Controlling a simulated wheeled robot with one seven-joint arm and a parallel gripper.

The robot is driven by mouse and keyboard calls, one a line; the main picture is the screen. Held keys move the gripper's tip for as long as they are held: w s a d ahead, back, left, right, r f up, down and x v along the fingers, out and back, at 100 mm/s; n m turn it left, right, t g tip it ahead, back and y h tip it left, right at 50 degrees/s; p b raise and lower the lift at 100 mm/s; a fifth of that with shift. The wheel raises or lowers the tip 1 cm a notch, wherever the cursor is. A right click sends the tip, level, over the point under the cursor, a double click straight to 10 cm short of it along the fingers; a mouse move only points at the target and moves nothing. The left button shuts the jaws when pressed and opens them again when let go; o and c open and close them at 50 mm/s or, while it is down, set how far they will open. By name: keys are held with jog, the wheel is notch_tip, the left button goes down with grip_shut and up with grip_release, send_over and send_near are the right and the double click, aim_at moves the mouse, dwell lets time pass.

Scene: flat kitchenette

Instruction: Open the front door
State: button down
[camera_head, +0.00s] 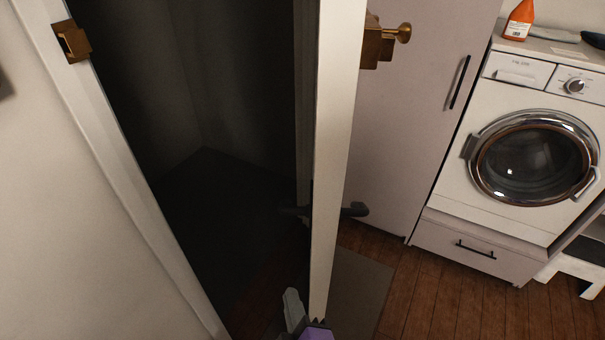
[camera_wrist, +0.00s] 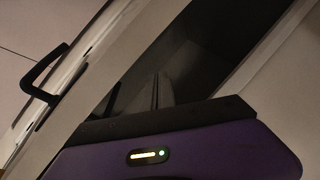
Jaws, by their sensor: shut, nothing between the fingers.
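The front door (camera_head: 338,120) stands ajar, seen almost edge-on, with a dark opening (camera_head: 240,110) between it and the frame at left. A dark lever handle (camera_head: 354,210) sticks out on its right face, and another shows dimly on the left face. A brass lock (camera_head: 383,45) sits higher on the door. My gripper (camera_head: 291,296) is shut and empty, low in the opening, just left of the door edge. In the wrist view, my gripper (camera_wrist: 155,95) points into the dark gap; the black handle (camera_wrist: 42,75) is to its left, apart from it.
The white door frame (camera_head: 130,190) with a brass strike (camera_head: 72,42) bounds the opening at left. A tall cabinet (camera_head: 420,90) and a washing machine (camera_head: 535,150) stand at right. A dark mat (camera_head: 357,285) lies by the door on the wooden floor (camera_head: 430,295).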

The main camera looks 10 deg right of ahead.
jog(key=w+a+r+n+t+h+p, duration=0.1)
jog(key=w+a+r+h+p, duration=0.2)
jog(key=r, duration=0.5)
jog(key=w+a+r+n+t+p, duration=0.1)
jog(key=w+a+r, duration=0.2)
jog(key=w+r, duration=0.45)
notch_tip(320, 180, up, 8)
jog(key=s+d+m+h, duration=0.2)
jog(key=d+h, duration=0.1)
jog(key=h, duration=0.3)
jog(key=w+d+p, duration=0.4)
jog(key=w+d, duration=0.4)
jog(key=shift+w+f, duration=0.25)
